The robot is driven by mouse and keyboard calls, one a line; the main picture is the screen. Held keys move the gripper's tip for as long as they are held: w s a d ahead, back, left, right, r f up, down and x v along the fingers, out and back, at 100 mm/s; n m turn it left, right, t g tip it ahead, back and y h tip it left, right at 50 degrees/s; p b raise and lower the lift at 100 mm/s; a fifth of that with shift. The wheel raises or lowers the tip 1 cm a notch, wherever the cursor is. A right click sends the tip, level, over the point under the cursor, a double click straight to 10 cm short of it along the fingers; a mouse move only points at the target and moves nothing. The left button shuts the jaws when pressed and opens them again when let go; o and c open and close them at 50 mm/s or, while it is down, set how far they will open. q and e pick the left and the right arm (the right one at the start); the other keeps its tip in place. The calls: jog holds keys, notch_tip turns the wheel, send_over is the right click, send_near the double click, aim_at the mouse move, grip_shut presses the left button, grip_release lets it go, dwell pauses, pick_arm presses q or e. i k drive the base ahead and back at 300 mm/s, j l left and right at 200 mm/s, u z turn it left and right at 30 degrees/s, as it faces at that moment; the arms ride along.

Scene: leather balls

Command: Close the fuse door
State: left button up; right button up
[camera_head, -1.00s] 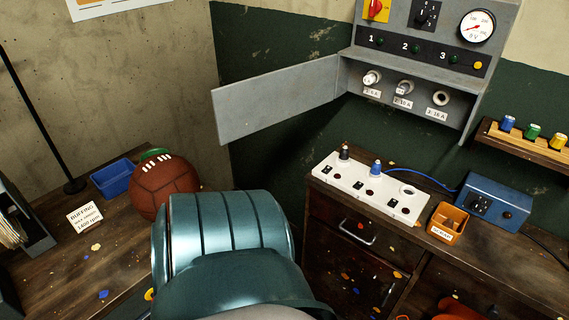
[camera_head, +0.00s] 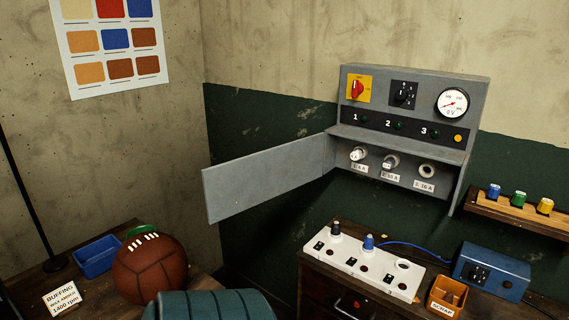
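The fuse door (camera_head: 265,177) is a flat grey panel. It stands open, swung out to the left of the grey fuse cabinet (camera_head: 408,140) on the wall. Inside the cabinet's lower opening are three fuse holders in a row. Neither of my grippers is in the view.
A teal rounded form, probably part of me, shows at the bottom. A brown ball (camera_head: 149,268) and blue bin (camera_head: 97,256) are on the left bench. A white fuse tray (camera_head: 385,278), orange scrap box (camera_head: 447,296) and blue box (camera_head: 492,271) stand below the cabinet. A shelf (camera_head: 520,212) is at right.

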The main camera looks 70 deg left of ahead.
aim_at(232, 187)
jog(key=j+u, duration=0.1)
jog(key=u, duration=1.45)
